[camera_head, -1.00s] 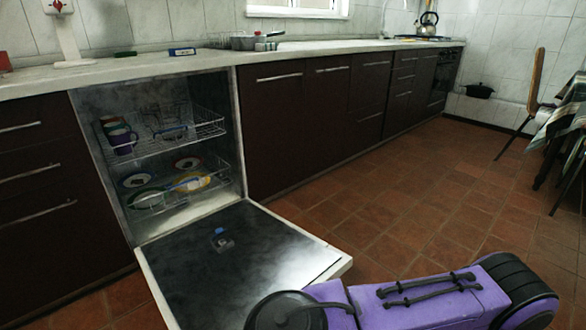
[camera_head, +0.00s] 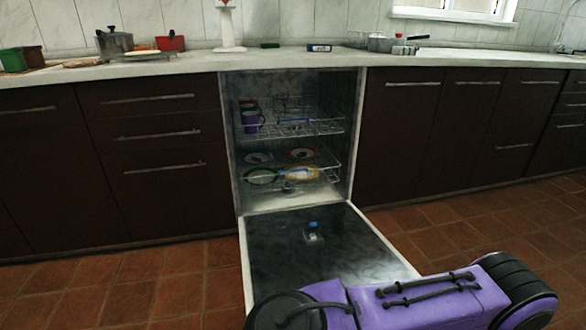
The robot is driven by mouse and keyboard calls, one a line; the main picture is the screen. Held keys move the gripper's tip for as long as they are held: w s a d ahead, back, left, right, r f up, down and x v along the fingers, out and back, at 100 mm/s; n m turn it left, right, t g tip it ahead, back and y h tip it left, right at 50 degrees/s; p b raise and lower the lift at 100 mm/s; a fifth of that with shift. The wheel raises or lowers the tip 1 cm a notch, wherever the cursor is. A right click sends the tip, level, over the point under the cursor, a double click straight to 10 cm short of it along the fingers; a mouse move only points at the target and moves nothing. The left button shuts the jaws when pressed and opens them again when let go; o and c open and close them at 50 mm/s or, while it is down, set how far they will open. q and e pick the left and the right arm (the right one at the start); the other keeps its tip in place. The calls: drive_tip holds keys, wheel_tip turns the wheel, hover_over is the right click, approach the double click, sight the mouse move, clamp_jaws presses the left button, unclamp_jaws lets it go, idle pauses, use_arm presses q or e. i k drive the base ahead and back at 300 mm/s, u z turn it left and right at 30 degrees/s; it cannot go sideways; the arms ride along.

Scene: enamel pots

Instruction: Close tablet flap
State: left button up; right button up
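The dishwasher (camera_head: 243,150) stands open under the counter, with its door (camera_head: 270,265) folded down flat in front of it. The tablet compartment (camera_head: 313,235) is a small pale patch with a blue spot on the dark inner face of the door. Its flap is too small here to tell apart clearly or to judge its angle. Neither gripper shows. A purple and black part of my own arm lies across the bottom right and overlaps the door's near edge.
Two racks in the dishwasher hold a purple mug (camera_head: 253,122) and several plates (camera_head: 301,174). The door sticks out low over the tiled floor. Dark cabinets (camera_head: 150,160) flank it. Open floor (camera_head: 450,222) lies to the right.

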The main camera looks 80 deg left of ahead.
sight(313, 225)
drive_tip(key=u, duration=0.05)
drive_tip(key=i, duration=0.8)
drive_tip(key=u, duration=2.15)
